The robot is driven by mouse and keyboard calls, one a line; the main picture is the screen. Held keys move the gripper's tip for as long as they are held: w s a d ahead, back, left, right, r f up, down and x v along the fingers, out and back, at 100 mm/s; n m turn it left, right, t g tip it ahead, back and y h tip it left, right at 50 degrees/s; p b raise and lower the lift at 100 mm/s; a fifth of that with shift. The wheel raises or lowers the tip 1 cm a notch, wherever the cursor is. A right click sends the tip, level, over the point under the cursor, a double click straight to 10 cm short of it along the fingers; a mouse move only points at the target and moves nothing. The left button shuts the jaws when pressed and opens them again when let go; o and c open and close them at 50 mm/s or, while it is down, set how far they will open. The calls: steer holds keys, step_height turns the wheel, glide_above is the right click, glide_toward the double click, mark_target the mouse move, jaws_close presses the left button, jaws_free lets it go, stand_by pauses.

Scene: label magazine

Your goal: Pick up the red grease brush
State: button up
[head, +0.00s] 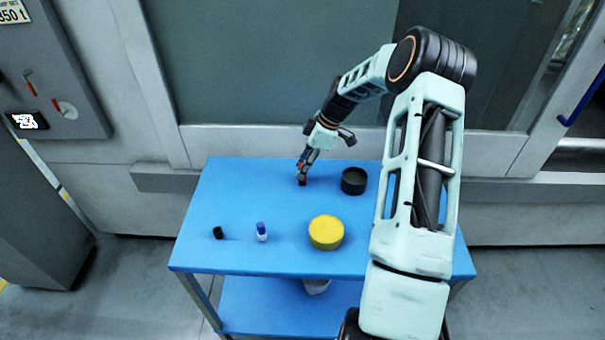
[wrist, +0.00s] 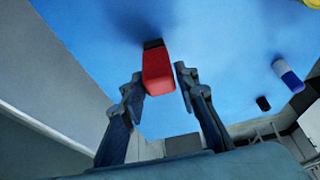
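The red grease brush (wrist: 158,75) has a red body and a dark end and lies between my two fingertips in the wrist view. In the head view the brush (head: 302,183) is a small red and dark spot near the back edge of the blue table, mostly hidden by my fingers. My gripper (head: 302,174) points down over it. In the wrist view my gripper (wrist: 160,86) is open, with one finger on each side of the brush and a narrow blue gap on both sides.
A dark round container (head: 354,181) stands just right of my gripper on the blue table (head: 225,190). A yellow round tin (head: 326,232), a blue and white bottle (head: 262,232) and a small black cylinder (head: 218,233) stand nearer the front. A grey wall ledge (head: 165,180) runs behind the table.

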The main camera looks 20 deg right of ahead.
jaws_close()
steer(key=shift+r, duration=0.1)
steer(key=shift+r, duration=0.5)
steer(key=s+d+r+b, duration=0.3)
steer(key=s+d+r, duration=0.2)
steer(key=s+r, duration=0.6)
steer(key=shift+s+d+r+b, duration=0.15)
steer(key=shift+s+r+b, duration=0.25)
steer(key=shift+s, duration=0.6)
